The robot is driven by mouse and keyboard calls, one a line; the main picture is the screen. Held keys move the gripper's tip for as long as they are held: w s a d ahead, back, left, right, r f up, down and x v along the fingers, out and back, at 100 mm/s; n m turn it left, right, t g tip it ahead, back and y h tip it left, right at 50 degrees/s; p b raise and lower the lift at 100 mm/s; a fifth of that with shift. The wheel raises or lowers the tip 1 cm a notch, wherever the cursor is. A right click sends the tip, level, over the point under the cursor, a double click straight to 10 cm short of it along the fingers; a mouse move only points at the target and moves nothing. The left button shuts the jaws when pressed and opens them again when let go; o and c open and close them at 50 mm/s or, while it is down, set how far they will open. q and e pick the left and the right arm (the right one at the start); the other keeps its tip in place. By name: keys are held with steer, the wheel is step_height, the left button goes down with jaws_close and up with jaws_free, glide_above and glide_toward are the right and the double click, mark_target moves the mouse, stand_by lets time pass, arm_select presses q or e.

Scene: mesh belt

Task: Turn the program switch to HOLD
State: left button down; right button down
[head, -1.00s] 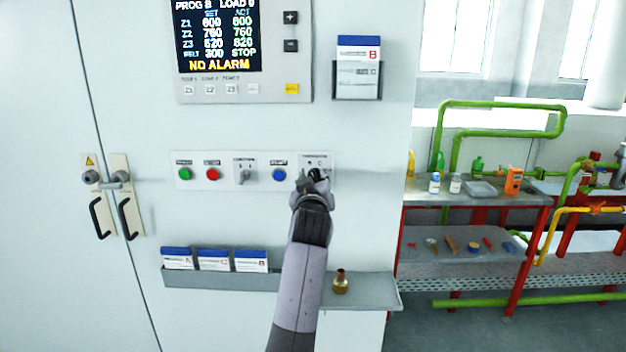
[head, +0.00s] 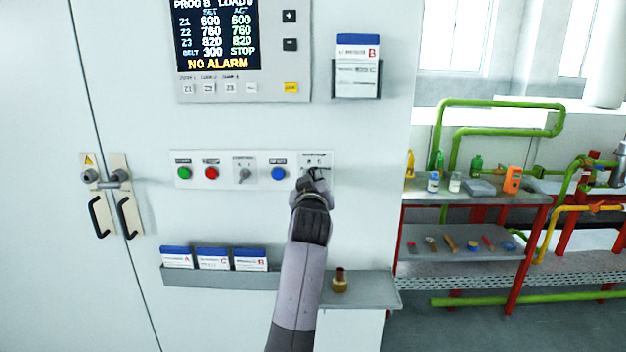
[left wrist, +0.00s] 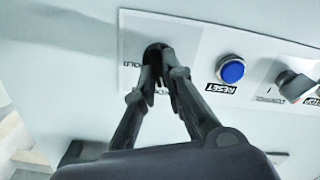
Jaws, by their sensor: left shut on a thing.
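The program switch is a dark knob (left wrist: 153,50) on the rightmost plate of the control strip (head: 222,183). My left gripper (head: 314,177) is at that plate in the head view and mostly covers the knob. In the left wrist view the fingertips of my left gripper (left wrist: 166,64) are closed around the knob. A partly covered word ending in "OLD" (left wrist: 129,78) is printed beside it. The knob's pointer is hidden by the fingers, so its setting cannot be read. My right gripper is not in view.
A blue RESET button (left wrist: 231,70) and a grey selector (head: 244,174) sit beside the switch, with red (head: 212,173) and green (head: 184,173) buttons farther left. A shelf with a brass piece (head: 340,281) and a card rack (head: 220,277) lie below. The display (head: 216,38) reads NO ALARM.

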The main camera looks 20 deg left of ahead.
arm_select(q)
steer(key=shift+m, duration=0.3)
steer(key=shift+w+d+f+m+p, duration=0.1)
steer(key=shift+d+m+p, duration=0.1)
steer(key=shift+m+p, duration=3.05)
steer(key=shift+d+f+m+p, duration=0.15)
steer(key=shift+m+p, duration=1)
steer(key=shift+m, duration=4.2)
steer(key=c, duration=1.7)
jaws_free()
steer(key=shift+r, duration=0.1)
